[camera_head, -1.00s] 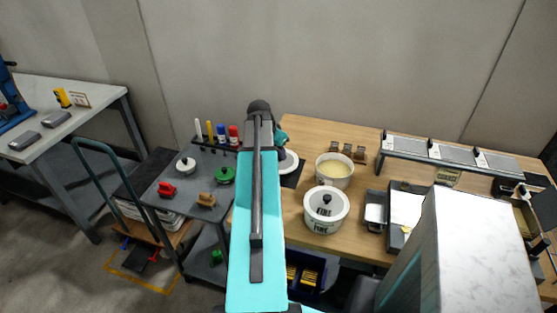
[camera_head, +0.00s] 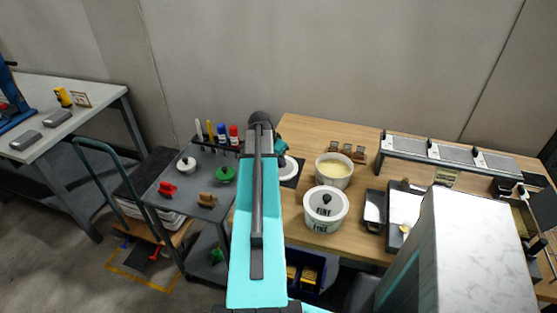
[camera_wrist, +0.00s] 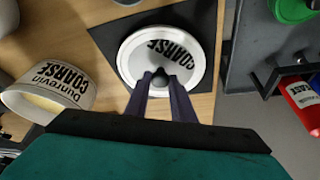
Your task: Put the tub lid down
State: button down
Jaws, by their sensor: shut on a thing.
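The tub lid (camera_wrist: 138,58) is a white disc marked COARSE with a dark knob. In the wrist view my gripper (camera_wrist: 163,80) is shut on the knob. The lid is over a dark square mat (camera_wrist: 208,20); I cannot tell whether it touches it. In the head view the lid (camera_head: 287,168) shows partly beside my arm, over the mat (camera_head: 299,165), and my fingers are hidden. An open tub marked COARSE (camera_wrist: 75,85), with pale yellow contents, stands left of the lid in the wrist view; it also shows in the head view (camera_head: 334,181).
A closed tub marked FINE (camera_head: 325,219) stands near the table's front. A raised rack (camera_head: 455,155) and dark trays (camera_head: 374,208) are to the right.

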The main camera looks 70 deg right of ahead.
jog(key=shift+f, duration=0.1)
jog(key=c, duration=1.5)
grip_release()
jog(key=shift+r, duration=0.2)
jog(key=shift+b+v, duration=1.25)
jog(key=shift+v, duration=4.65)
jog(key=shift+a, duration=0.1)
